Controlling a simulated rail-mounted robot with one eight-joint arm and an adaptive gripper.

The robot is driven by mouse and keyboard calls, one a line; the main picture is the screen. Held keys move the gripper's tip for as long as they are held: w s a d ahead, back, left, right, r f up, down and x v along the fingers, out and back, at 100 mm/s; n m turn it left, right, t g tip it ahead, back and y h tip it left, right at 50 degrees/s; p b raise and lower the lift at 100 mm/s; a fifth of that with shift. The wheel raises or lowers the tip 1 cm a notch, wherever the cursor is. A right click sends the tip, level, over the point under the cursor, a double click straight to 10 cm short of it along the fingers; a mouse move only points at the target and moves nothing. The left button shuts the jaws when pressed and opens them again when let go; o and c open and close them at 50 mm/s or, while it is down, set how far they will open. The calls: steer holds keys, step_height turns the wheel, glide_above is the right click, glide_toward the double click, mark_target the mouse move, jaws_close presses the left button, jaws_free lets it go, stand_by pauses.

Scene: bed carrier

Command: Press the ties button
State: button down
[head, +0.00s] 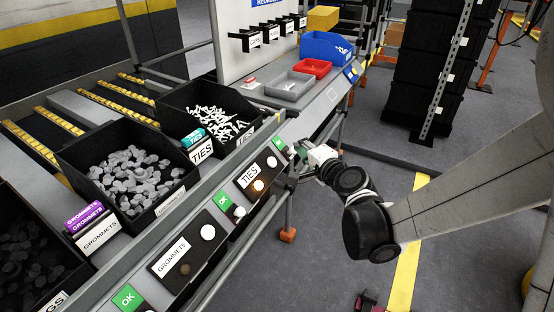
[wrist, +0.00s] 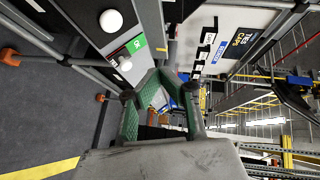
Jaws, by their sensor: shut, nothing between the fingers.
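The TIES panel (head: 250,176) is on the sloped front rail in the head view, with a white button (head: 272,161) and an amber-brown button (head: 259,186) beside its label. My gripper (head: 297,147) is just right of the panel's upper end, near a green OK label (head: 280,144), and looks apart from both TIES buttons. It is shut and empty. In the wrist view, the green-padded fingers (wrist: 163,76) point toward the rail, with a green OK label (wrist: 135,44) and white buttons (wrist: 111,20) at upper left. The TIES label is not readable there.
Bins of ties (head: 215,110) and grommets (head: 130,175) stand behind the rail. The GROMMETS panel (head: 180,254) and another OK label (head: 222,201) are lower along it. Grey, red and blue trays (head: 290,88) lie beyond.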

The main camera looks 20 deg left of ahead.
mark_target(271, 154)
steer(key=w+a+f+b, duration=0.1)
steer(key=a+f+b, duration=0.3)
steer(key=a+f, duration=0.2)
stand_by(0.6)
steer(key=shift+a+f, duration=0.1)
steer(key=shift+f, duration=0.05)
stand_by(1.3)
steer(key=shift+w+a+f+b, duration=0.1)
steer(key=shift+a+f+b, duration=0.15)
steer(key=shift+b, duration=0.3)
steer(key=shift+a+f+b, duration=0.3)
stand_by(0.8)
steer(key=shift+r, duration=0.1)
steer(key=shift+d+r+p, duration=0.3)
steer(key=shift+d+r, duration=0.2)
steer(key=shift+d, duration=0.1)
